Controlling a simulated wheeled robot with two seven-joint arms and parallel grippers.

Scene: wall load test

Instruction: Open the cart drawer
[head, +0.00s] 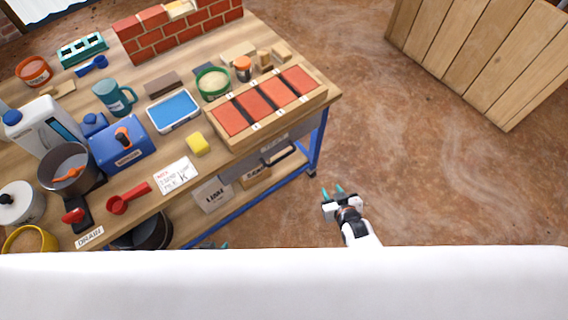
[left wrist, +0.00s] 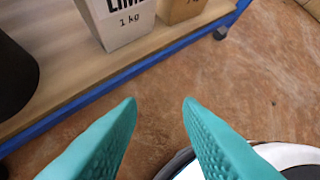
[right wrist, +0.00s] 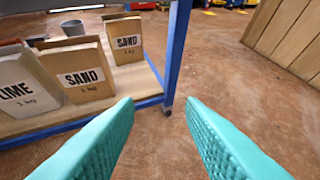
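The cart (head: 60,220) is a wooden-topped bench with a blue frame and a lower shelf. A grey drawer front (head: 298,130) shows under its top near the right corner, below the tray of red bricks, with what looks like a dark handle. The drawer looks shut. My right gripper (head: 334,191) is open and empty over the floor, to the right of the cart and apart from it; its spread teal fingers show in the right wrist view (right wrist: 160,115). My left gripper (left wrist: 160,105) is open and empty, low beside the cart's front edge, mostly hidden in the head view.
Lime and sand bags (right wrist: 85,72) stand on the lower shelf, with a dark bucket (head: 150,232) further left. The top is crowded with tools and containers. A wooden panel (head: 480,55) stands at upper right. The floor (head: 400,170) between is clear.

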